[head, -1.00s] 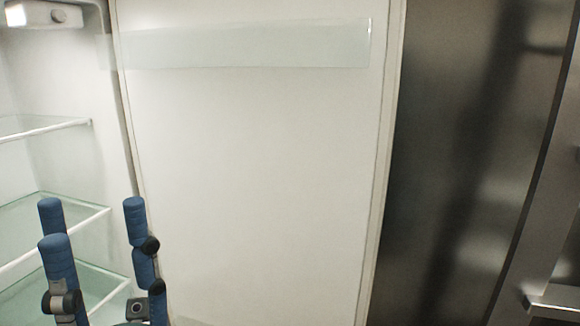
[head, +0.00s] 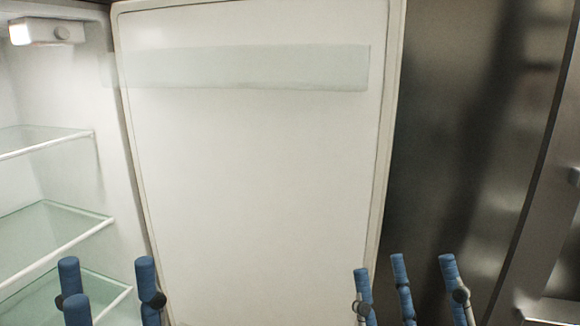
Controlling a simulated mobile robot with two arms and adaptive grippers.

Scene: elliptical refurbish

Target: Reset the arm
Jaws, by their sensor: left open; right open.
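My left gripper (head: 108,290) shows at the bottom left, its blue fingers pointing up and spread apart. It is open and empty, in front of the lower fridge shelves and the left edge of the white door panel. My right gripper (head: 405,292) shows at the bottom, right of centre. Its blue fingers also point up and stand apart, with nothing between them. It is in front of the right edge of the door panel and the dark steel surface. Both arms are below the picture.
An open fridge compartment with glass shelves (head: 50,230) and a lamp (head: 47,32) stands on the left. A white fridge door panel (head: 250,190) with a clear strip (head: 240,67) fills the middle. A dark steel surface (head: 450,150) stands on the right.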

